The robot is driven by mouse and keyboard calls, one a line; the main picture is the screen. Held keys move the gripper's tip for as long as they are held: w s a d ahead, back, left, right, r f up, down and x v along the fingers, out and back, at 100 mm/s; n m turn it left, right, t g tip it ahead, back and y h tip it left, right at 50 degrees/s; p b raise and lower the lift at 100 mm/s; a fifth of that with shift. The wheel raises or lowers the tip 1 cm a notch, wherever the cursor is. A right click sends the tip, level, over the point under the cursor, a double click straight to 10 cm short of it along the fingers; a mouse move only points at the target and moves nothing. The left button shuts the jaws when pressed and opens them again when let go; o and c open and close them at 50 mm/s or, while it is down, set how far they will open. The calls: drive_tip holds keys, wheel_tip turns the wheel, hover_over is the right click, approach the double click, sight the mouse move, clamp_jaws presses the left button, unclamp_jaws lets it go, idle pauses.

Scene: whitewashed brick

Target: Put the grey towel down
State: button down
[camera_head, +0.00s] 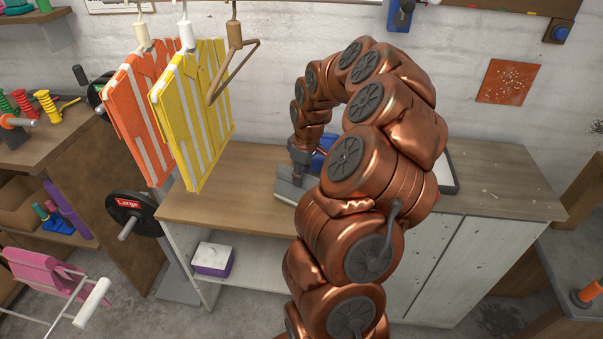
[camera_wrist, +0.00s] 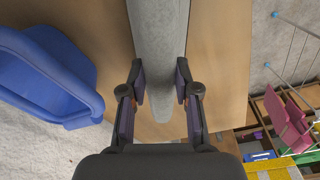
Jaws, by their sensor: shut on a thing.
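The grey towel (camera_wrist: 158,55) runs as a long folded strip up the middle of the wrist view. My gripper (camera_wrist: 160,85) has one finger on each side of it and is shut on it. In the head view the towel (camera_head: 290,191) shows as a small grey patch at the wooden bench top (camera_head: 235,185), below my gripper (camera_head: 300,165). My arm hides part of it. I cannot tell whether the towel touches the bench.
A blue container (camera_wrist: 45,75) stands left of the towel in the wrist view.

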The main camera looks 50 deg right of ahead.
drive_tip(key=shift+f, duration=0.15)
drive_tip(key=c, duration=0.8)
unclamp_jaws()
drive_tip(key=shift+c, duration=0.2)
